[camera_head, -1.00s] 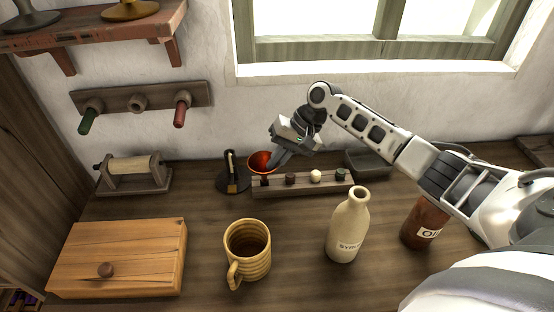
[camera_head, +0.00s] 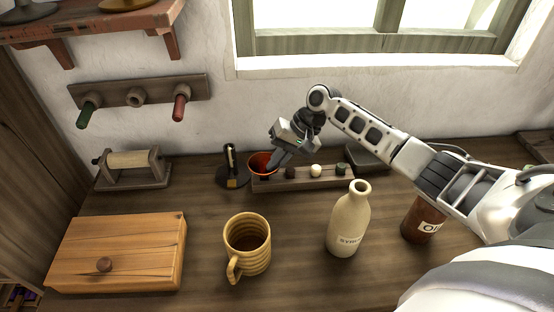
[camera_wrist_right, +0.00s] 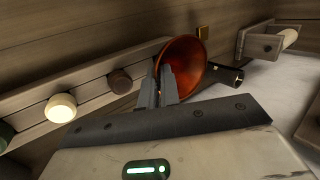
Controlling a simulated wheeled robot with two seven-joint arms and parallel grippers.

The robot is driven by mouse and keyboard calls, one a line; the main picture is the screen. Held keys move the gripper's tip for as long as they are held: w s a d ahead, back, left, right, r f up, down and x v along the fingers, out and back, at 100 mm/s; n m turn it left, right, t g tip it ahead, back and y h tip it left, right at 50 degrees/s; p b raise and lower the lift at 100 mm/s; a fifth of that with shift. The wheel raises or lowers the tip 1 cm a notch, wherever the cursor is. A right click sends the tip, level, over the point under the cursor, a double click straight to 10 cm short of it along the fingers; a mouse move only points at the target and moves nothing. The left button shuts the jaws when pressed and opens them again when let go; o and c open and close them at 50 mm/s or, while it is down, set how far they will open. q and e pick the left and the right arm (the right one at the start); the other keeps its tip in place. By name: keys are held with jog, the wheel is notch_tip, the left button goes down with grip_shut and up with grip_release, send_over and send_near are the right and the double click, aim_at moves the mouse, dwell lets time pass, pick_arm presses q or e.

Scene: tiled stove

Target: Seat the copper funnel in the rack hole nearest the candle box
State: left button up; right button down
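The copper funnel (camera_head: 261,161) is at the left end of the wooden rack (camera_head: 303,184), its bowl facing up and its stem mostly hidden. I cannot tell whether the stem is inside a hole. The right gripper (camera_head: 273,165) comes from the upper right. In the right wrist view its fingers (camera_wrist_right: 160,82) straddle the near rim of the funnel (camera_wrist_right: 188,62), closed on its wall. The rack also carries brown, white and green stoppers to the right. The wooden box with a knob (camera_head: 135,240), perhaps the candle box, stands front left. My left gripper is not in view.
A dark stand with a handle (camera_head: 231,170) is close left of the rack, and a grey tray (camera_head: 368,157) is behind its right end. A ribbed mug (camera_head: 247,245), a cream bottle (camera_head: 349,220) and a brown jar (camera_head: 421,218) stand in front. Counter between mug and bottle is clear.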

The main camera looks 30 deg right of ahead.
jog(key=shift+f, duration=0.35)
jog(key=c, duration=1.6)
grip_release()
jog(key=shift+o, duration=0.2)
jog(key=b+v, duration=0.1)
jog(key=v, duration=1.5)
